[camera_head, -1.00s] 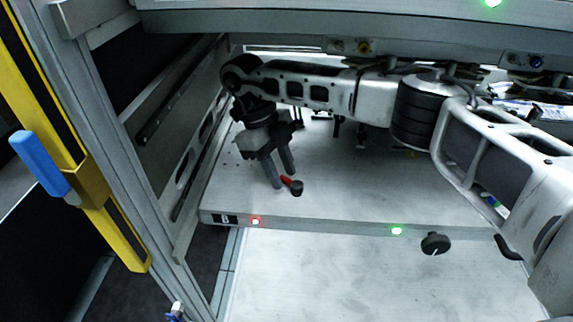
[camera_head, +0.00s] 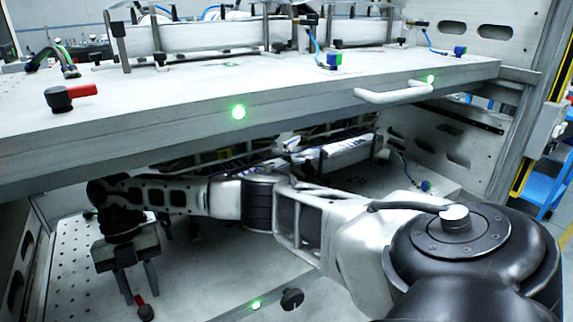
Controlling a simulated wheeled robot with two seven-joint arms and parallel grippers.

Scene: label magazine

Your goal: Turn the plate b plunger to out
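The lower plate (camera_head: 205,300), which carried a B label in the earlier view, lies under a larger upper plate. Its plunger (camera_head: 146,312), a black knob with a red lever, shows at the bottom left edge of the view, partly cut off. My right gripper (camera_head: 139,287) points down over the lower plate, just behind the plunger. Its two fingers are apart with a visible gap and nothing clear between them. The red lever appears close to the fingertips; I cannot tell whether they touch. My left gripper is not in view.
The upper plate (camera_head: 180,125) sits low over my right arm and carries another red-levered plunger (camera_head: 62,97), a front handle (camera_head: 393,93) and green lights. A black knob (camera_head: 292,298) and a green light (camera_head: 256,304) are on the lower plate's front edge. A frame wall stands at right.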

